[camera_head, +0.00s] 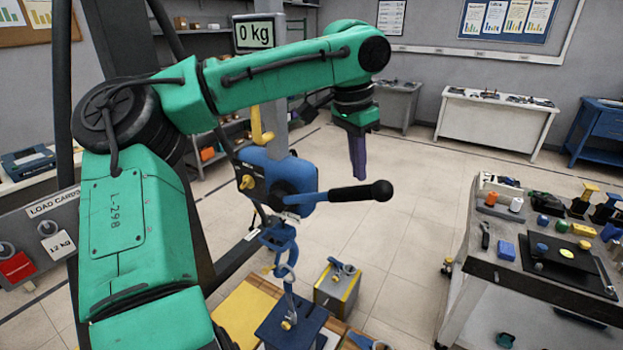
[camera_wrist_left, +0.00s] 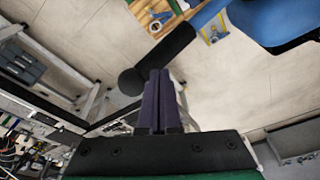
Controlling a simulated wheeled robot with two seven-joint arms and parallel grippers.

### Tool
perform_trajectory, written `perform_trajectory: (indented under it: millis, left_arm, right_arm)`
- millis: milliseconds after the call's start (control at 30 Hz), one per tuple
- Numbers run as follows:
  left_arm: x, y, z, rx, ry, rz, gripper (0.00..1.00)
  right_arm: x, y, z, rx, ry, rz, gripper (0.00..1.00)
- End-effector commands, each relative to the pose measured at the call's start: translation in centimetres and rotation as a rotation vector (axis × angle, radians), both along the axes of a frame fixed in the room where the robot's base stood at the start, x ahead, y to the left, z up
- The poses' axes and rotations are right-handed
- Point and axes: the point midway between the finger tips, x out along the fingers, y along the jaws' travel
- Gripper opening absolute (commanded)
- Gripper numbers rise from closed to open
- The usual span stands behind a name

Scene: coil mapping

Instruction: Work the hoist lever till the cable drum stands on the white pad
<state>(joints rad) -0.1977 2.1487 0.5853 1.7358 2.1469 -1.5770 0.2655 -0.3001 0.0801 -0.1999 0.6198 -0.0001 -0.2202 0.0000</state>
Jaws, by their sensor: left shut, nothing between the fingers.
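The blue lever hoist (camera_head: 285,180) hangs in the middle of the head view, its black-gripped lever (camera_head: 350,193) with a round knob pointing right. My left gripper (camera_head: 358,172) has dark purple fingers pointing down near the lever grip. In the left wrist view its fingers (camera_wrist_left: 157,78) are together and empty, with the lever's black grip (camera_wrist_left: 163,58) just beyond them; I cannot tell if they touch. Below the hoist, a blue hook (camera_head: 284,268) meets a shackle above a dark blue block (camera_head: 291,318). I cannot clearly make out the cable drum or white pad. My right gripper is not in view.
A display (camera_head: 256,34) reads 0 kg. A yellow-sided grey weight (camera_head: 337,288) stands right of the blue block. A cart with small parts (camera_head: 490,255) is at the right, and a card board (camera_head: 45,235) at the left.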

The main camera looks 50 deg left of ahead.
Motion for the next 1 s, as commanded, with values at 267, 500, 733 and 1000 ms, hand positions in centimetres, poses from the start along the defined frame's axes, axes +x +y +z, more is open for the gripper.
perform_trajectory:
  millis: [267,500,733,1000]
  left_arm:
    - [0.0,0.0,0.0,0.0,0.0,0.0,0.0]
    - [0.1,-0.4,-2.6,-0.001,0.002,-0.001,0.0]
    - [0.3,-0.8,-5.8,0.0,0.002,-0.001,0.0]
    - [0.4,-1.1,-7.3,0.0,0.001,0.0,0.0]
  right_arm:
    - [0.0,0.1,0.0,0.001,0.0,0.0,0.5]
    - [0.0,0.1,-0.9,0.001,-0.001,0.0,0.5]
    - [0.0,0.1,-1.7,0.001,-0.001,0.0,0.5]
    - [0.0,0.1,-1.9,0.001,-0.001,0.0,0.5]
